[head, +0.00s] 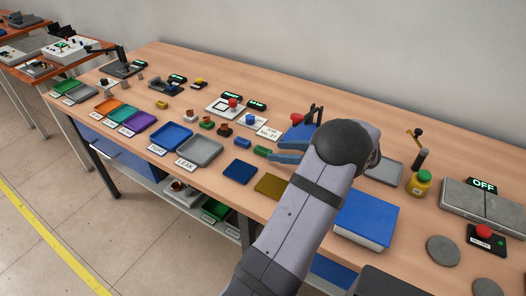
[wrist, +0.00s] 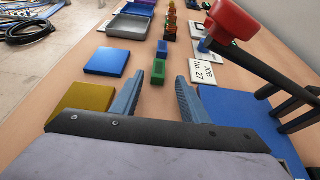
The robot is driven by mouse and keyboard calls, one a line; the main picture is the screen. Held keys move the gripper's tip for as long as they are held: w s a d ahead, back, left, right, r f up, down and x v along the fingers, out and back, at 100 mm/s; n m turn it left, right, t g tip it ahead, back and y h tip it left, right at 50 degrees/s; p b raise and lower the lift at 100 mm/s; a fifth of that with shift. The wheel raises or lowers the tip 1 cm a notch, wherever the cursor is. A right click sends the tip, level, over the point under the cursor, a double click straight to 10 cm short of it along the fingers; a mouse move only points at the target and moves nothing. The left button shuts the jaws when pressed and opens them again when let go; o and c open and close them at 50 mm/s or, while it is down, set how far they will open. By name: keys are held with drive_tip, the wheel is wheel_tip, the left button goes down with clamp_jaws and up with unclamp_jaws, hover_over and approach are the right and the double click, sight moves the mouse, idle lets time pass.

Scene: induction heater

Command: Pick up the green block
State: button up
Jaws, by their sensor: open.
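The small green block (head: 262,151) lies on the wooden table just in front of my fingertips. In the wrist view the green block (wrist: 158,71) sits almost centred ahead of the gap between the fingers. My gripper (head: 275,150) is open and empty, with its blue-grey fingers low over the table. The wrist view also shows my gripper (wrist: 160,86), one finger to each side of the block's line. Whether the fingertips overlap the block's near end, I cannot tell.
A small blue block (wrist: 162,49) lies just beyond the green one. Blue (wrist: 108,61) and ochre (wrist: 72,104) plates lie to the left. The "JOB No. 27" card (wrist: 202,80) and a red-topped device (wrist: 235,18) stand close on the right. A grey tray (head: 200,151) lies farther off.

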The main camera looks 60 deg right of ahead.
sight(264, 149)
drive_tip(key=shift+p+x, duration=0.3)
drive_tip(key=shift+x, duration=2.2)
drive_tip(key=shift+w+a+r, duration=0.1)
drive_tip(key=shift+r, duration=0.15)
clamp_jaws()
